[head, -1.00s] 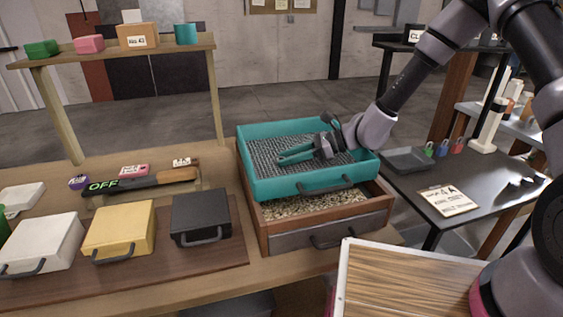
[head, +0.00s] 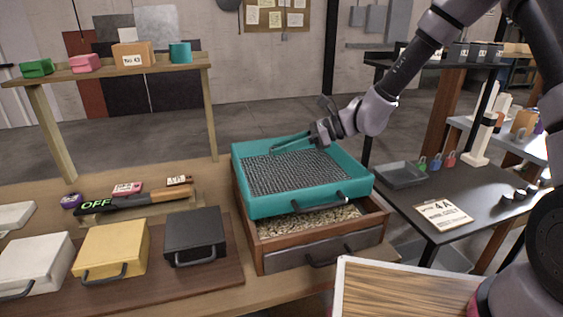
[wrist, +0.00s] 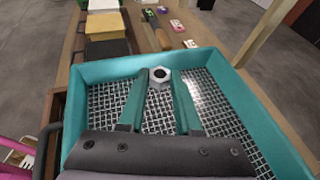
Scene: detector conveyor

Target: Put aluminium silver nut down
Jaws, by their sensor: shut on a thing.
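The aluminium silver nut (wrist: 160,75) is a small hexagonal ring, seen in the wrist view between the tips of my gripper's teal fingers. My gripper (wrist: 159,80) is shut on it and holds it over the teal sieve tray (wrist: 258,112) with a wire mesh floor. In the head view my gripper (head: 274,147) is over the back part of the sieve tray (head: 243,207), and the nut is too small to make out there. The sieve tray sits on a wooden drawer box (head: 318,248) with grainy filling showing below it.
White, yellow (head: 112,250) and black (head: 195,237) cases stand on the bench to the left. A detector bar marked OFF (head: 97,205) lies behind them. A dark tray (head: 399,174) and a 4A card (head: 443,214) are on the right table. A shelf (head: 110,70) stands at the back left.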

